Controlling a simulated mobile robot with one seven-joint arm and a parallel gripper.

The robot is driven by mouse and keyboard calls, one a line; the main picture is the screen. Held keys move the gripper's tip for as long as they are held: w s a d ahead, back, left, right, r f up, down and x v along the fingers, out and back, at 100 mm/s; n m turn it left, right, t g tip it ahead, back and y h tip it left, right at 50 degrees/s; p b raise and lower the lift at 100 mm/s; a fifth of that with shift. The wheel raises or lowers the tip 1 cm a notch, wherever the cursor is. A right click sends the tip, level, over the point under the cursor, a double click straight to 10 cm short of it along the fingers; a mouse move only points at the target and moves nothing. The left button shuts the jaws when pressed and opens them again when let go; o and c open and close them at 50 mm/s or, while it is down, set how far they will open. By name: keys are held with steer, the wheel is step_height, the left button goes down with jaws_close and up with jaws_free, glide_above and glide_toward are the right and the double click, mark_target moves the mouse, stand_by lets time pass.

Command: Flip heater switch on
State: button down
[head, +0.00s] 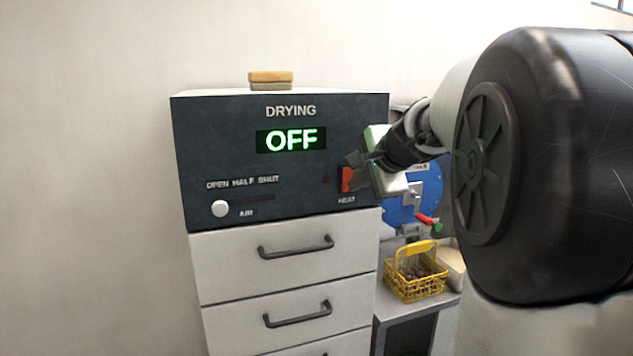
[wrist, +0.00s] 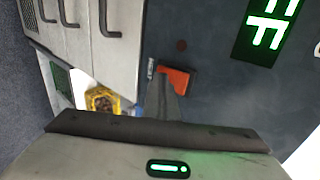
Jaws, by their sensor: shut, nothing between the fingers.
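The heater switch (head: 347,179) is a red-orange rocker on the dark front panel of the drying cabinet (head: 225,150), just above the label HEAT. It also shows in the wrist view (wrist: 176,79). The display (head: 291,140) above it reads OFF in green. My gripper (head: 356,172) is shut and empty, with its fingertips right at the switch and covering part of it. In the wrist view my fingers (wrist: 164,97) overlap the switch's edge; I cannot tell whether they touch it.
The white air slider knob (head: 220,208) sits at the left end of its slot, under OPEN. White drawers with dark handles (head: 296,248) lie below the panel. A yellow basket of chestnuts (head: 415,272) and a blue machine with a crank (head: 412,205) stand to the right.

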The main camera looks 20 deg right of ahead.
steer(key=shift+s+r, duration=0.1)
stand_by(0.5)
steer(key=shift+w+r+p, duration=0.25)
steer(key=shift+r+p, duration=0.35)
steer(key=shift+r, duration=0.2)
steer(key=shift+s+f, duration=0.1)
